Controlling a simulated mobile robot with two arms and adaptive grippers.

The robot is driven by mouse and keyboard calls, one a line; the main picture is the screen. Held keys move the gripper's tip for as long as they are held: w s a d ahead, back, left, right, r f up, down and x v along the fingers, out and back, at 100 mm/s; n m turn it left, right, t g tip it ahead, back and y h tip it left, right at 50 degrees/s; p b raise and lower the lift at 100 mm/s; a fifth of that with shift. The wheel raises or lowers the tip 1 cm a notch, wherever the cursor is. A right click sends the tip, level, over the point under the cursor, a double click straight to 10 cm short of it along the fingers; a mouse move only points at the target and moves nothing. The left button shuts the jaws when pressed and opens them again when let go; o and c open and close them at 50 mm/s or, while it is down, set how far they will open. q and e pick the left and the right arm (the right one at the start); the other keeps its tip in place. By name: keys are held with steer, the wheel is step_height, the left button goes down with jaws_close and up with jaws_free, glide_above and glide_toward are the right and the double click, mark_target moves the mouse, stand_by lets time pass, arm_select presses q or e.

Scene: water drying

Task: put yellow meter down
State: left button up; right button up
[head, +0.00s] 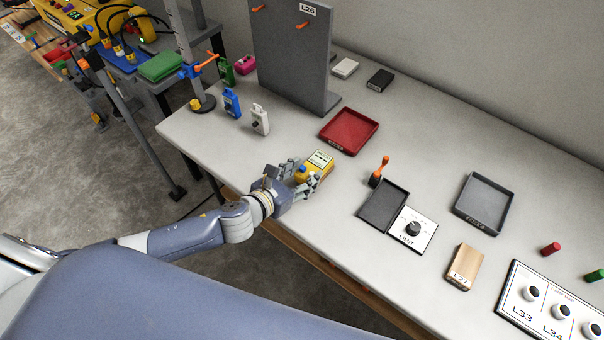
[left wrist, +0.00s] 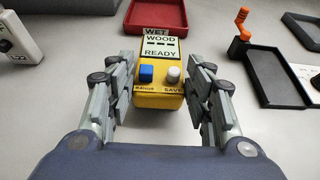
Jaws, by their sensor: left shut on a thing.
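The yellow meter (head: 318,162) is in my left gripper (head: 307,178), near the front edge of the grey table in the head view. In the left wrist view the meter (left wrist: 160,94) sits between the two fingers of the gripper (left wrist: 162,100). Its display reads "WET WOOD --- READY", with a blue button and a white button below. I cannot tell whether its underside touches the table. My right gripper is not in view.
A red tray (head: 348,131) lies just beyond the meter. A blue device (head: 231,103) and a white device (head: 260,119) stand to its left. An orange-handled lever (head: 379,172), a dark tray (head: 384,205) and a LIMIT dial (head: 413,229) are to its right. Bare tabletop surrounds the meter.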

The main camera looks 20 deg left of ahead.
arm_select(q)
steer(key=shift+r, duration=0.1)
steer(key=o, duration=1.3)
steer(key=shift+c, duration=0.2)
steer(key=shift+s, duration=0.25)
steer(key=b+v, duration=0.1)
steer(key=v, duration=1)
steer(key=shift+s+r, duration=0.15)
steer(key=shift+s, duration=0.05)
